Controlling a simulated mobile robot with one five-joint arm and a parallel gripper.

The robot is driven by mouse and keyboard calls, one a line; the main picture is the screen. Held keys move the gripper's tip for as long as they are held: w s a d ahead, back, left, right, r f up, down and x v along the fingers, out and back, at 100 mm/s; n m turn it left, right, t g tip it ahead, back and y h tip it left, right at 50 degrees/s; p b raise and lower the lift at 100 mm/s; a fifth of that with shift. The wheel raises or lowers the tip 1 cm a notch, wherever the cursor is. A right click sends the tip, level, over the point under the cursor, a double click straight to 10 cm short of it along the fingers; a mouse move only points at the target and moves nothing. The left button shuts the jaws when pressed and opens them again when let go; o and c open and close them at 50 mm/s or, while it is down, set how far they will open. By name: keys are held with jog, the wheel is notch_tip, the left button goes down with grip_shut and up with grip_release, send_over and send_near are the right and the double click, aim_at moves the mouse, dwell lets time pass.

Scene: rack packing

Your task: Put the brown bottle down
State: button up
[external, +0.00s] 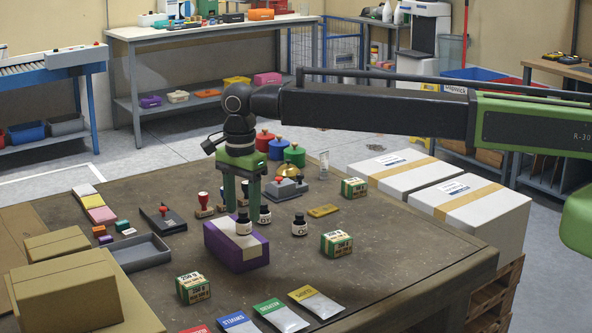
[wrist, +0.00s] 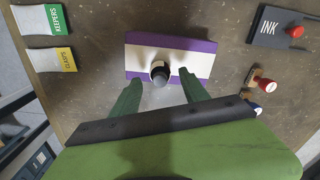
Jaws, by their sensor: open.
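A small dark bottle (external: 243,226) with a white label, seemingly the brown bottle, stands upright on top of the purple box (external: 222,247), which has a pale strip across it. In the wrist view the bottle (wrist: 160,73) is seen from above, near the middle of the box (wrist: 203,46). My gripper (external: 242,207) points down over the box and is open. In the wrist view the fingers of my gripper (wrist: 161,86) are spread to either side of the bottle, with visible gaps. Nothing is held.
Two similar bottles (external: 299,227) (external: 265,215) stand on the table (external: 375,262) right of the box. Stamps (external: 203,205), a grey tray (external: 140,255), small cartons (external: 336,243) and seed-like packets (external: 283,315) lie around. Bare table shows at the right front.

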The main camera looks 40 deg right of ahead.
aim_at(243, 211)
notch_tip(243, 211, up, 10)
jog(key=p, duration=0.8)
jog(key=d+n, duration=0.5)
jog(key=d, duration=2.2)
jog(key=s+d+n, duration=0.3)
jog(key=s+d, duration=0.1)
jog(key=d, duration=0.5)
jog(key=s+d+n, duration=0.3)
jog(key=s+d, duration=0.1)
jog(key=d, duration=0.6)
jog(key=s+d+n, duration=0.3)
jog(key=s+d, duration=0.2)
jog(key=d, duration=0.5)
jog(key=shift+f, duration=0.15)
